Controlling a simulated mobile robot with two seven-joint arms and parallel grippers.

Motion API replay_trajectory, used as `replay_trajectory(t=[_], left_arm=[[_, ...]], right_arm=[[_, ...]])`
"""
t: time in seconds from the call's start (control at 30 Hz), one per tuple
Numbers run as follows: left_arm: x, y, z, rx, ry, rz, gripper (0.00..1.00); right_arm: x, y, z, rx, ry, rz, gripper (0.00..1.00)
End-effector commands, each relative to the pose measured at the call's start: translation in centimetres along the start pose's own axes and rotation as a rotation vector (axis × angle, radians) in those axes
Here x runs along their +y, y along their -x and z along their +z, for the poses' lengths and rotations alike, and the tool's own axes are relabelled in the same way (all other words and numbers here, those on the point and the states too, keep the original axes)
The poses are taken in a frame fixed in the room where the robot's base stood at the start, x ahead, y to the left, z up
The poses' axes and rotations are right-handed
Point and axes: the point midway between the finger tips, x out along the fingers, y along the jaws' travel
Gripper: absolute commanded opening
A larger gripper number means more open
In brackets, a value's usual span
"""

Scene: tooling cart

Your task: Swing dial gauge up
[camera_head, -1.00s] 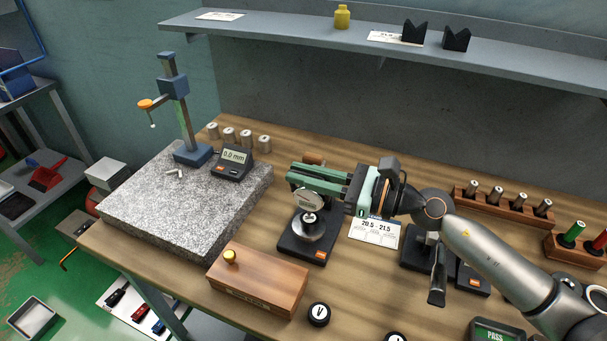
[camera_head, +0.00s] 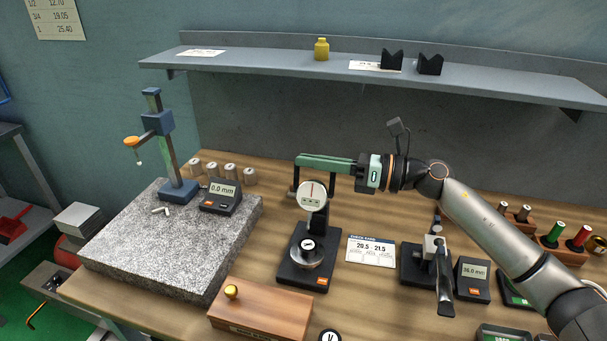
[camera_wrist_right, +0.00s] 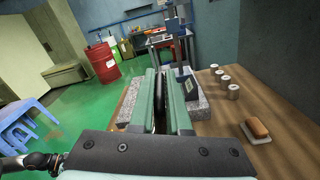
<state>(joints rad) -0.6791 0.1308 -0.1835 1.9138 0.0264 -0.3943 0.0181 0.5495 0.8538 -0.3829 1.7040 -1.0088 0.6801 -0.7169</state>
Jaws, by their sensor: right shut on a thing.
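The dial gauge (camera_head: 311,195) has a round white face and sits raised on the upright of its black stand (camera_head: 293,273). The stand has a round metal plate (camera_head: 306,251) on its base, and clear space separates the plate from the gauge. My right gripper (camera_head: 300,163) comes in from the right with its green fingers level at the top of the gauge. It is shut on the gauge assembly; the exact contact is partly hidden. In the right wrist view, a dark thin edge of the gauge (camera_wrist_right: 161,105) shows between the two green fingers. My left gripper is not in view.
A granite plate (camera_head: 150,250) with a blue height stand (camera_head: 160,130) is at left. A wooden box (camera_head: 262,306) lies in front. Another gauge stand (camera_head: 425,268) is at right, below my arm. A grey shelf (camera_head: 280,66) runs above the back of the bench.

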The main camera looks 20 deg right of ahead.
Motion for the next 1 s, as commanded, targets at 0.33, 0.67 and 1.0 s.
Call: replay_trajectory(t=[0.33, 0.67, 1.0], left_arm=[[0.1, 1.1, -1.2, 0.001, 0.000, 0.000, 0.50], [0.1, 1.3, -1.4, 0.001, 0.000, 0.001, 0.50], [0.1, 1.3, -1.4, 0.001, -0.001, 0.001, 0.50]], right_arm=[[-4.2, -0.1, 2.6, -0.007, -0.326, 0.000, 0.00], [-7.3, -0.1, 2.9, -0.006, -0.565, 0.002, 0.00], [-8.8, -0.1, 2.7, -0.007, -0.681, 0.002, 0.00]])
